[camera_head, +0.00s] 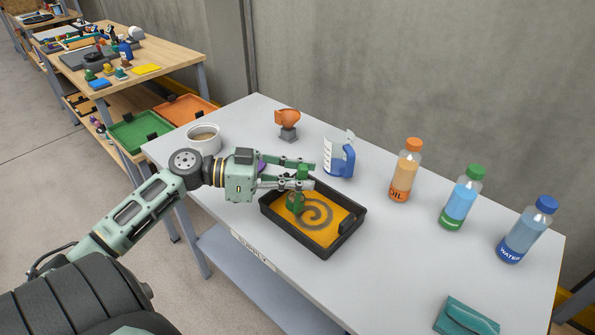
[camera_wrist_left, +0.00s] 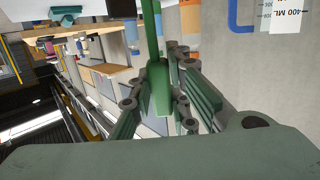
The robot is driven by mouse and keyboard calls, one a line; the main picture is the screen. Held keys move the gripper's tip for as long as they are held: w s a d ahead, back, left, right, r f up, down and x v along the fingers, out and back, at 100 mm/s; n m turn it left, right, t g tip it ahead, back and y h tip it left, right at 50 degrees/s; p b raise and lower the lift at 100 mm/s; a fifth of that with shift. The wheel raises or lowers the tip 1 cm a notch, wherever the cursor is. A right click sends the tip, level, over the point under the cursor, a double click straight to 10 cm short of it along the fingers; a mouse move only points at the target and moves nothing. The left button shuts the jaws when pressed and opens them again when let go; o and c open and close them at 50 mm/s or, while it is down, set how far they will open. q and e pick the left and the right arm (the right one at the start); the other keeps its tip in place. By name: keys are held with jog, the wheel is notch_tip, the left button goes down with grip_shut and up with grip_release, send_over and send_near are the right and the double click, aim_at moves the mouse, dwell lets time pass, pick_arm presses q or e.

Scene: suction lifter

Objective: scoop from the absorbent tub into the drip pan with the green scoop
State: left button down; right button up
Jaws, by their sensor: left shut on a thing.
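My left gripper (camera_head: 308,175) is shut on the green scoop (camera_head: 297,201), whose handle is between the fingers. The scoop hangs down over the left part of the drip pan (camera_head: 338,248); I cannot tell whether it touches the pan's floor or what it holds. The pan is black with an orange-yellow floor bearing a dark spiral. The absorbent tub (camera_head: 204,147), white and round with brownish contents, stands at the table's left end, behind my wrist. In the left wrist view the green scoop's handle (camera_wrist_left: 160,88) stands between the fingers. My right gripper is not in view.
Behind the pan stand an orange object on a grey base (camera_head: 288,121) and a measuring jug with blue handle (camera_head: 340,158). Orange (camera_head: 404,172), green-capped (camera_head: 460,200) and blue-capped (camera_head: 526,232) bottles stand to the right.

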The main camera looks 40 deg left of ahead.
pick_arm(q)
jog(key=shift+w+d+r+g+y+p, duration=0.2)
jog(key=shift+w+d+g+y+p, duration=0.45)
jog(key=shift+p, duration=1.5)
jog(key=w+d+f+g+y+p, duration=0.1)
jog(key=d+f+g+y+p, duration=0.1)
jog(key=g+y+p, duration=0.1)
jog(key=w+d+f+g+y+p, duration=0.1)
jog(key=w+g+y+p, duration=0.1)
jog(key=p, duration=0.6)
jog(key=w+d+f+g+y+p, duration=0.1)
jog(key=d+f+g+y+p, duration=0.1)
jog(key=g+y+p, duration=0.2)
jog(key=shift+w+d+f+g+y+p, duration=0.15)
jog(key=shift+d+f+g+y+p, duration=0.05)
jog(key=shift+y+p, duration=0.45)
jog(key=shift+w+d+f+g+y+p, duration=0.15)
jog(key=shift+y+p, duration=0.4)
jog(key=shift+y, duration=0.15)
jog(key=shift+f+g+y+b, duration=0.7)
jog(key=shift+f+y+b, duration=0.2)
jog(key=shift+b, duration=0.1)
jog(key=shift+f+g+y+b, duration=0.35)
jog(key=shift+g+y+b, duration=0.2)
jog(key=shift+b, duration=0.55)
jog(key=shift+y+b, duration=0.25)
jog(key=shift+b, duration=0.1)
